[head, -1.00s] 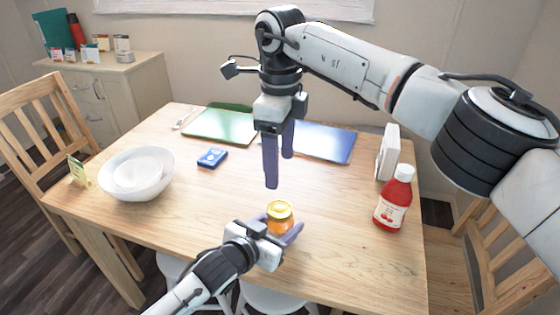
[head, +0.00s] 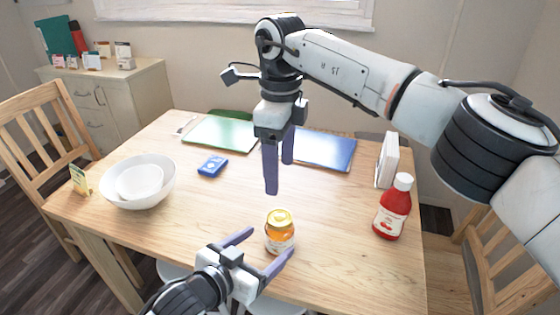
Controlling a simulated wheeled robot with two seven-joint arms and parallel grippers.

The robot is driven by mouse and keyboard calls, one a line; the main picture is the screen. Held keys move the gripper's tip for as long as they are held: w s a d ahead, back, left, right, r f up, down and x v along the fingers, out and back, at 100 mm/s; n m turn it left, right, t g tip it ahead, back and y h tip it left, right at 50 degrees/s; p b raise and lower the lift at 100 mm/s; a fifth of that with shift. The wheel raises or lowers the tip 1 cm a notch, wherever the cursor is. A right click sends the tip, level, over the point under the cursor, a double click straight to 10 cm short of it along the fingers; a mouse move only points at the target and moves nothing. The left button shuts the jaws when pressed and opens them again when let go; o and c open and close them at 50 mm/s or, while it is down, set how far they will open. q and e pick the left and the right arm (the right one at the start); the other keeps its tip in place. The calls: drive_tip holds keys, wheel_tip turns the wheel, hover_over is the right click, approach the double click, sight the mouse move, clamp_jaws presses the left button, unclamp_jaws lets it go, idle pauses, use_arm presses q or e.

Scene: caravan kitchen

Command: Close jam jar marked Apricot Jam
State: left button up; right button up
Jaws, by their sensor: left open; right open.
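The jam jar (head: 280,234) stands upright on the table near its front edge. It has an orange body, a pale label too small to read and a yellow lid (head: 280,216) on top; I cannot tell how tightly the lid sits. My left gripper (head: 264,249) is open and empty, just left of and in front of the jar, its fingers apart from the glass. My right gripper (head: 279,170) is open and empty, pointing down above the table behind the jar.
A red ketchup bottle (head: 393,207) stands to the right, with a white upright object (head: 387,160) behind it. White bowls (head: 138,183) sit at the left. A blue box (head: 212,166), a green board (head: 220,133) and a blue board (head: 322,150) lie farther back. The table around the jar is clear.

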use_arm(q)
drive_tip(key=shift+v, duration=1.1)
